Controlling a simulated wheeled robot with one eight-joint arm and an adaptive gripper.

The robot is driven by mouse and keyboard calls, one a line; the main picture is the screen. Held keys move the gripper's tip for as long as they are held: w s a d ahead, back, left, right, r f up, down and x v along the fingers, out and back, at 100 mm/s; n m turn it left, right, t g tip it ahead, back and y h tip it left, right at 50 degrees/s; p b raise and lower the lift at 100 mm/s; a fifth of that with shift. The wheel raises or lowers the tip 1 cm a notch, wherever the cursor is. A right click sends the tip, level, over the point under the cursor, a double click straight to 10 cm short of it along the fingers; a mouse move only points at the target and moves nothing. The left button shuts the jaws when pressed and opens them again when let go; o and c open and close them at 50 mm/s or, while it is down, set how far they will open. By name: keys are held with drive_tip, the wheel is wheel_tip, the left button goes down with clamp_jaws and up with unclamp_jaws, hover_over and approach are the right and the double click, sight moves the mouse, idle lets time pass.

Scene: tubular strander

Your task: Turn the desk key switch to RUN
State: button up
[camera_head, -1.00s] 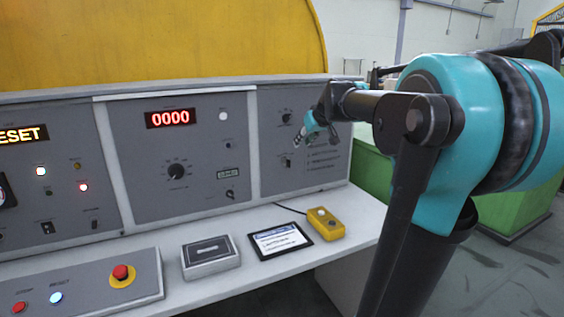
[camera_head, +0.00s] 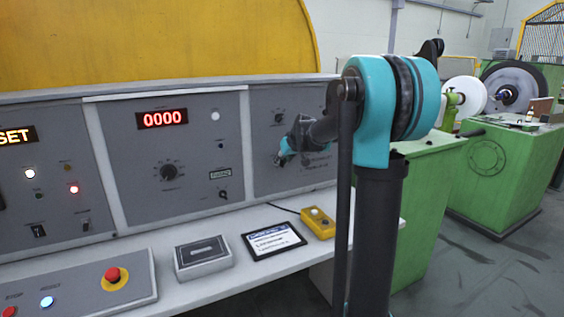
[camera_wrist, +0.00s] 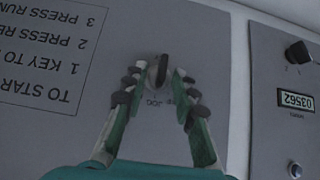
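The desk key switch (camera_wrist: 162,70) is a dark narrow knob on a grey panel in the wrist view, with small lettering around it that is too blurred to read fully. My gripper (camera_wrist: 160,80) is open, with one finger on each side of the knob. A small gap seems to show beside the knob; I cannot tell whether either fingertip touches it. In the head view my gripper (camera_head: 283,158) is at the lower left of the right-hand desk panel (camera_head: 262,100) and hides the switch.
In the wrist view, upside-down start instructions (camera_wrist: 50,50) are left and a counter (camera_wrist: 298,100) right. In the head view, a red emergency button (camera_head: 114,275), grey box (camera_head: 203,255), tablet (camera_head: 273,240) and yellow pendant (camera_head: 318,222) occupy the desktop. Green machines (camera_head: 500,170) stand right.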

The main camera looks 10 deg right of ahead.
drive_tip(key=shift+w+f, duration=0.15)
clamp_jaws()
idle(0.4)
drive_tip(key=shift+w+d+f+m+g+y, duration=0.2)
drive_tip(key=shift+m+y, duration=0.45)
drive_tip(key=shift+y, duration=0.45)
drive_tip(key=shift+s+d+r+m+g+y, duration=0.2)
drive_tip(key=shift+m+y, duration=0.4)
drive_tip(key=shift+y, duration=0.5)
drive_tip(key=shift+w+d+f+m+g+y, duration=0.1)
drive_tip(key=shift+w+f+m+g+y, duration=0.15)
drive_tip(key=shift+m+y, duration=0.65)
drive_tip(key=shift+s+y, duration=0.1)
drive_tip(key=shift+y, duration=0.3)
